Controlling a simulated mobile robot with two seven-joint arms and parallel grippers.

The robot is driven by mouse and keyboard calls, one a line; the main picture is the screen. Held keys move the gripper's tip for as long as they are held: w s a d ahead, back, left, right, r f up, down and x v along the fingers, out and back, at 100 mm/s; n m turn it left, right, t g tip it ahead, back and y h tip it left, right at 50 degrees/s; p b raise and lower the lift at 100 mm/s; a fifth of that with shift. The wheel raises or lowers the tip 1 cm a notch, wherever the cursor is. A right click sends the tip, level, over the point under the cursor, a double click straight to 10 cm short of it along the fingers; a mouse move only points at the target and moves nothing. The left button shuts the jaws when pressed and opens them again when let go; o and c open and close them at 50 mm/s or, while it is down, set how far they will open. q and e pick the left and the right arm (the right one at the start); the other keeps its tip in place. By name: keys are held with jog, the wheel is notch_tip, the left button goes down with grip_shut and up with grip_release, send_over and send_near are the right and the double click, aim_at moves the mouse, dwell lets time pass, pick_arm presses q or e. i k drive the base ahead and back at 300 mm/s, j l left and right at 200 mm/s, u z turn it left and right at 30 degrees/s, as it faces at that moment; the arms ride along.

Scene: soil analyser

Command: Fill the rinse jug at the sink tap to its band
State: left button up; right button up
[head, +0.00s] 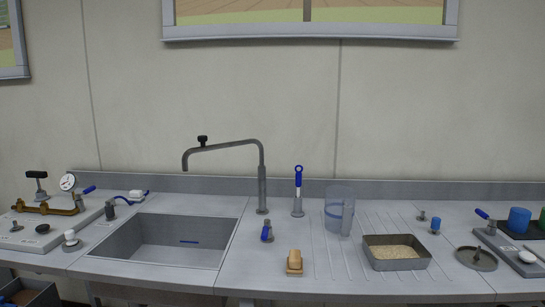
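The rinse jug (334,199) looks like the clear, bluish cylinder standing upright on the ribbed drainboard, right of the sink. A thin darker blue line, perhaps its band, runs around it, and a grey upright handle is on its right side. I cannot tell whether it holds water. The grey sink basin (150,238) is sunk into the counter at left, with a short blue line inside it. The tap (262,185) rises behind the sink's right corner. Its arm reaches left over the basin, with a black knob on top. No water stream shows. Neither gripper is in view.
A blue-handled tool (298,190) stands between tap and jug. A small blue-levered fitting (267,233) and a tan block (294,262) sit right of the sink. A tray of grainy material (397,264) stands right of the jug. A brass gauge device (50,206) is far left.

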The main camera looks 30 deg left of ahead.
aim_at(265, 233)
jog(key=u, duration=1.2)
